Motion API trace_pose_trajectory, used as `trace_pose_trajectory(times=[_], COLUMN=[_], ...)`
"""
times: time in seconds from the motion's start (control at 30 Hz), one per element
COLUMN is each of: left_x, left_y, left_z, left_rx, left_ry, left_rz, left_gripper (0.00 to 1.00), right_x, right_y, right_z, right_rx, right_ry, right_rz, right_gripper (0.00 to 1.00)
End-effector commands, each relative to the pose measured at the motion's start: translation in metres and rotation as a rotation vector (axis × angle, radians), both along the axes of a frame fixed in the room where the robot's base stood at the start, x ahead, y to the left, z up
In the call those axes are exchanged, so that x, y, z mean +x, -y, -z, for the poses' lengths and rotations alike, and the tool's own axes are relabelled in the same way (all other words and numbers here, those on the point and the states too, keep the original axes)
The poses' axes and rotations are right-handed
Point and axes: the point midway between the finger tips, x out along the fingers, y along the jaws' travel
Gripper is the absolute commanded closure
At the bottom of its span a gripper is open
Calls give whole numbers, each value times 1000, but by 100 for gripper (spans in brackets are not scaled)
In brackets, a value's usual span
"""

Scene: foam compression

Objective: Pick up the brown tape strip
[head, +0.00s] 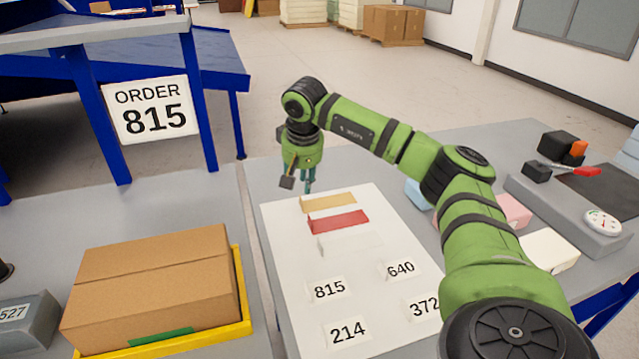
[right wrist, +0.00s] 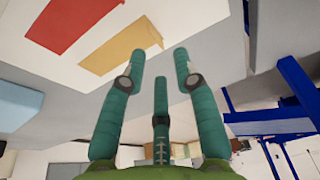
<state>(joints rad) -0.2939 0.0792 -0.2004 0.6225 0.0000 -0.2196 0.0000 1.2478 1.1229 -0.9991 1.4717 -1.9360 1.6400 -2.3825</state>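The brown tape strip (head: 328,203) lies flat at the far end of a white sheet (head: 282,262), above a white strip and a red strip (head: 338,222). In the right wrist view the brown strip (right wrist: 122,47) is left of the fingertips, with the red strip (right wrist: 65,22) beyond it. My right gripper (head: 304,187) hangs just behind and left of the brown strip, pointing down. Its teal fingers (right wrist: 160,65) are spread apart with nothing between them. It appears apart from the strip. My left gripper is not in view.
A cardboard box (head: 155,290) sits in a yellow tray at left. Number labels (head: 329,289) lie on the sheet's near part. Blue, pink and white blocks stand right of the sheet, partly behind my right arm. A grey device with a gauge (head: 602,222) is at far right.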

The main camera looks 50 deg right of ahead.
Motion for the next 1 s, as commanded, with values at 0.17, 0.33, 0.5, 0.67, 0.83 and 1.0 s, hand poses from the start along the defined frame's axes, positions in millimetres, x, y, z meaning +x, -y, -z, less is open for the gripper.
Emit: trace_pose_trajectory(times=[0.17,0.33,0.5,0.67,0.83,1.0], left_x=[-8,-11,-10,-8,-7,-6], left_y=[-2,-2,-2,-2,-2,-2], left_z=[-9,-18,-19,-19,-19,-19], left_rx=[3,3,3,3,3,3], left_ry=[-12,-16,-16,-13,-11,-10], left_rz=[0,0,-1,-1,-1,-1], left_gripper=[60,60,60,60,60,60], right_x=[3,7,11,12,12,12], right_y=[3,7,9,9,9,9], right_z=[17,43,58,60,59,59], right_rx=[0,3,3,3,3,3], right_ry=[-4,-4,1,2,2,2], right_rz=[1,-1,-1,-2,-2,-1], right_gripper=[70,70,70,70,96,100])
